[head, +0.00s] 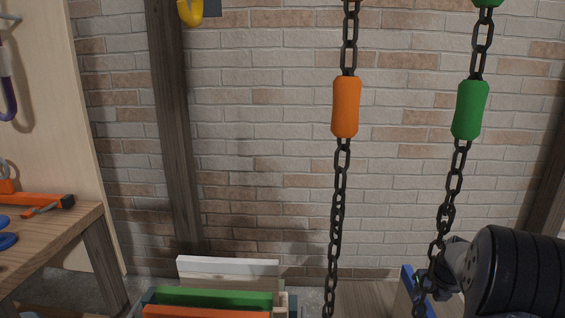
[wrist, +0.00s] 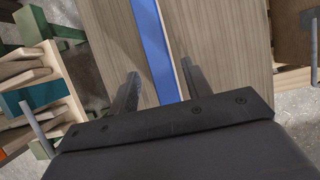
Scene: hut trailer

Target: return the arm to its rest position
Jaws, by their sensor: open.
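In the wrist view my gripper (wrist: 160,90) is open, its two dark fingers spread apart. A long blue strip (wrist: 152,45) on a wooden surface shows beyond and between them. Neither finger clearly grips it; how far below the fingers it lies I cannot tell. In the head view a dark ribbed part of my arm fills the lower right corner, and my fingertips cannot be made out there. A blue piece (head: 411,287) shows just left of the arm.
Two hanging chains, one with an orange sleeve (head: 346,107) and one with a green sleeve (head: 470,110), hang in front of a brick wall (head: 260,110). The green-sleeved chain overlaps my arm in view. A wooden bench (head: 60,235) with tools stands left. Coloured boards (head: 215,298) stand low at centre-left.

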